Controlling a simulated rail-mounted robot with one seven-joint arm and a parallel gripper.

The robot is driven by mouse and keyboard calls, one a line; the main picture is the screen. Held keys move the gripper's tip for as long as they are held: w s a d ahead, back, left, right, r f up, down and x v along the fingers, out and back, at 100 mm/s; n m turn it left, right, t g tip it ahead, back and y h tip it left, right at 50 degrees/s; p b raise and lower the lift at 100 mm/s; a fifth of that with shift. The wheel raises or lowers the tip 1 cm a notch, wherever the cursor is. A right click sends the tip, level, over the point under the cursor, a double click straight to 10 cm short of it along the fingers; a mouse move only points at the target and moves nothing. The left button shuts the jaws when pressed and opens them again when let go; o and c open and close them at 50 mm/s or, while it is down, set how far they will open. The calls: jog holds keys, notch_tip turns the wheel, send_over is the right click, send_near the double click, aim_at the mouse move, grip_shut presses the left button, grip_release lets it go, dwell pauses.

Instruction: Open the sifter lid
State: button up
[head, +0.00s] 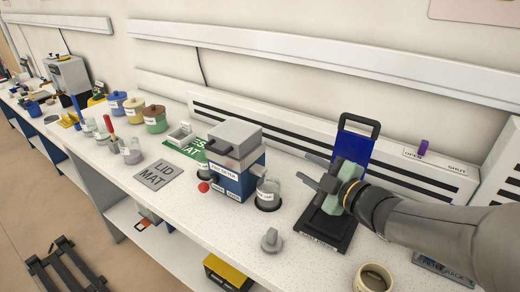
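The box that looks like the sifter (236,184) is blue, stands on the white bench and carries small white labels that are hard to read. Its grey lid (236,133) is on top and looks closed, with a dark handle (217,148) at the front left. A grey mat marked LID MAT (160,174) lies flat and bare to the left of the box. My gripper (310,171) is to the right of the box, apart from it, in front of a black stand with a blue panel. Its two fingers point left, spread apart, with nothing visible between them.
A clear jar (268,193) stands right of the box, and a red knob (203,187) is at its left front. A grey knobbed piece (271,241) and a tape roll (374,278) are near the front edge. The black stand (326,229) is beside my gripper. Coloured jars (155,122) stand farther left.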

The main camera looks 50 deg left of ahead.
aim_at(222, 154)
jog(key=s+a+n+g, duration=0.35)
jog(key=s+g, duration=0.25)
jog(key=s, duration=0.2)
jog(key=shift+n, duration=0.35)
jog(key=p+x, duration=0.3)
jog(key=x, duration=1.4)
jog(key=shift+r, duration=0.15)
grip_shut()
